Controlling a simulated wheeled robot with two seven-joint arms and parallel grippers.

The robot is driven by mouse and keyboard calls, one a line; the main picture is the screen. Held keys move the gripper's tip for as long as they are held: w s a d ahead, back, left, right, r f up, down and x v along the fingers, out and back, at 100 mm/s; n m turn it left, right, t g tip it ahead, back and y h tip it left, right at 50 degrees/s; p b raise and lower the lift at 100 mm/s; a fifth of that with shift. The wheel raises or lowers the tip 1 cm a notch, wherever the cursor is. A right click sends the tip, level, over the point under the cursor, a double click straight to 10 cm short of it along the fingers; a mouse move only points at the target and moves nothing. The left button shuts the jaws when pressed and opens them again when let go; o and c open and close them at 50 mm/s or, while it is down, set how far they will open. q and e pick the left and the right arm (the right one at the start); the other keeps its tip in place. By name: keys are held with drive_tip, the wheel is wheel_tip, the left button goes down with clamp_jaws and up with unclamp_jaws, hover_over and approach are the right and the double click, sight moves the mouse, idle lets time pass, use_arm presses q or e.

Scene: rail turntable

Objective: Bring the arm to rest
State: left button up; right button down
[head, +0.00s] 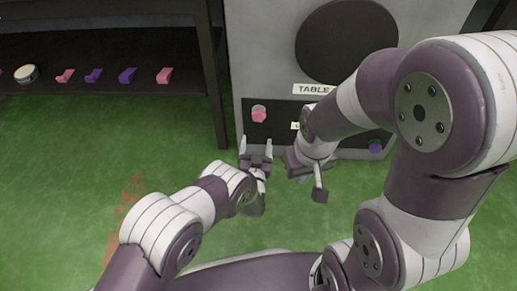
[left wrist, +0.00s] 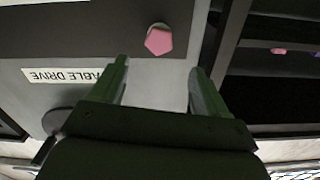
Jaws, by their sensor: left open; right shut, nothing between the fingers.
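My left gripper (head: 255,146) is open and empty in front of the grey cabinet, just below a pink knob (head: 259,114) on its dark lower panel. In the left wrist view the open fingers (left wrist: 158,68) point toward the pink five-sided knob (left wrist: 159,40), with a gap between them and the knob. My right gripper (head: 319,190) is shut and empty, to the right of the left one, low in front of the cabinet. My right arm covers part of the panel.
The grey cabinet (head: 258,55) carries a dark round disc (head: 345,40), a "TABLE" label (head: 313,89) and a purple knob (head: 375,146). A dark shelf (head: 110,105) at left holds several pink and purple pieces (head: 93,76) and a round tin (head: 26,73). Green floor (head: 60,170) is open at left.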

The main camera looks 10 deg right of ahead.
drive_tip(key=shift+s, duration=0.2)
idle(0.4)
